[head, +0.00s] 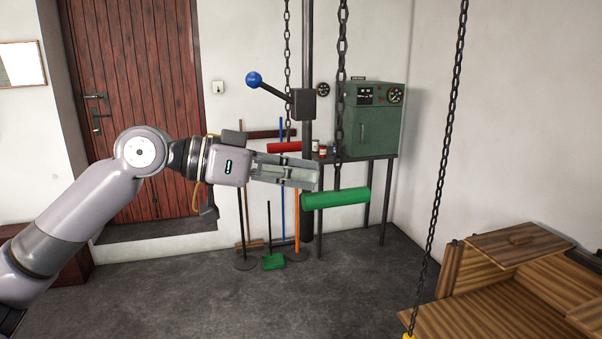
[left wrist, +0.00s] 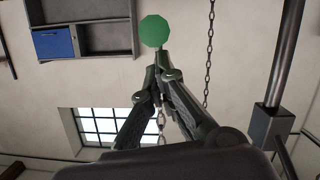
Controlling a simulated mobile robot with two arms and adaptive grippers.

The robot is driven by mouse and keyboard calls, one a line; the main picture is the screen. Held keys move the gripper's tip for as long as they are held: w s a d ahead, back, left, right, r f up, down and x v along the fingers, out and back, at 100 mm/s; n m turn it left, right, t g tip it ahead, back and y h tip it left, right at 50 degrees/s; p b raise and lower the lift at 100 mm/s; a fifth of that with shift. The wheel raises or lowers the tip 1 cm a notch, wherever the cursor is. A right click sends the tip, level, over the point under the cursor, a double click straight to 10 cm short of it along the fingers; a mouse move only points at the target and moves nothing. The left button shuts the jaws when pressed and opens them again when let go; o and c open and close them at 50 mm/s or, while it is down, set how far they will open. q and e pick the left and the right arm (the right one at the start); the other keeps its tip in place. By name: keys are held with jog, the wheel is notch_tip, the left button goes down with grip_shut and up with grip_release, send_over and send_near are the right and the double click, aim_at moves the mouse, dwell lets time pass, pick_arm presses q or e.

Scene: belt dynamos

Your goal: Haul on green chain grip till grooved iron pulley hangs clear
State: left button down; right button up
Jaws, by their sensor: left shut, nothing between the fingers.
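The green chain grip (head: 337,198) is a horizontal cylinder hanging from a dark chain (head: 341,70). In the left wrist view its round green end (left wrist: 154,31) shows just past my fingertips. My left gripper (head: 317,178) is shut and empty, with its tips by the left end of the grip. I cannot tell whether they touch it. The left wrist view shows its fingers (left wrist: 160,60) meeting at the tips. The grooved iron pulley is not in view. My right gripper is not in view.
A red grip (head: 284,147) hangs on another chain behind my gripper. A post carries a blue-knobbed lever (head: 254,79). A green cabinet (head: 376,125) stands on a table behind. A third chain (head: 448,130) and wooden furniture (head: 470,310) are at right.

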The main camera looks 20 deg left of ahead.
pick_arm(q)
notch_tip(320, 180, down, 27)
jog(key=b, duration=1.7)
jog(key=shift+s, duration=0.15)
